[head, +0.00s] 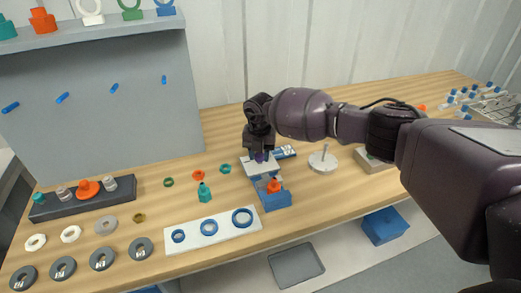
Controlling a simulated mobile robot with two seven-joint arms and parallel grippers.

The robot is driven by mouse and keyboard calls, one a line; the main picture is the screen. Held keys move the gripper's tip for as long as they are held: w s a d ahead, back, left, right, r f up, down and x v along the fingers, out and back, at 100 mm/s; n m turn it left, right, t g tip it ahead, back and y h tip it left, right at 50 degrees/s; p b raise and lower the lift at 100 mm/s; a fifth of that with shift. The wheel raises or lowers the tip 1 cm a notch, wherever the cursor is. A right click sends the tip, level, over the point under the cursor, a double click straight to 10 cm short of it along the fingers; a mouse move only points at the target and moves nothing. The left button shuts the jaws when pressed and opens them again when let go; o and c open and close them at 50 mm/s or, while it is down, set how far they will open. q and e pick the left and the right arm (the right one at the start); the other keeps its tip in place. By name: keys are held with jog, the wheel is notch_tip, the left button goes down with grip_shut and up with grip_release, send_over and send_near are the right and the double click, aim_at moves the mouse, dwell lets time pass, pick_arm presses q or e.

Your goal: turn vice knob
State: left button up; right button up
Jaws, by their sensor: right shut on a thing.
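The vice (278,201) is a blue block near the table's front edge, with a grey part on top and an orange knob (274,186) facing the front. A white plate (252,168) lies just behind it. My right gripper (260,157) points down over the white plate, behind the orange knob and apart from it. It is shut on a small purple piece (259,157); its fingers hide most of that piece. Whether the piece touches the plate I cannot tell. My left gripper is not in view.
A white strip with blue rings (239,231) lies left of the vice. A white disc with a rod (322,165) is to the right. A dark rack (78,203) and several grey rings lie at left.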

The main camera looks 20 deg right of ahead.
jog(key=m+p, duration=0.1)
jog(key=m, duration=0.2)
jog(key=shift+r+p, duration=0.15)
jog(key=shift+p, duration=0.25)
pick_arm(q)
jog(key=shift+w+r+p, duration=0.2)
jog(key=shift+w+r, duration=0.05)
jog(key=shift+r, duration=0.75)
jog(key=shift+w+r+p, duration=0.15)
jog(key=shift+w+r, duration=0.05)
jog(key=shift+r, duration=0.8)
pick_arm(e)
jog(key=shift+m, duration=0.7)
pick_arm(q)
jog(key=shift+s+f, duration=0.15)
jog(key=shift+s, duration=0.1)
pick_arm(e)
jog(key=o, duration=0.9)
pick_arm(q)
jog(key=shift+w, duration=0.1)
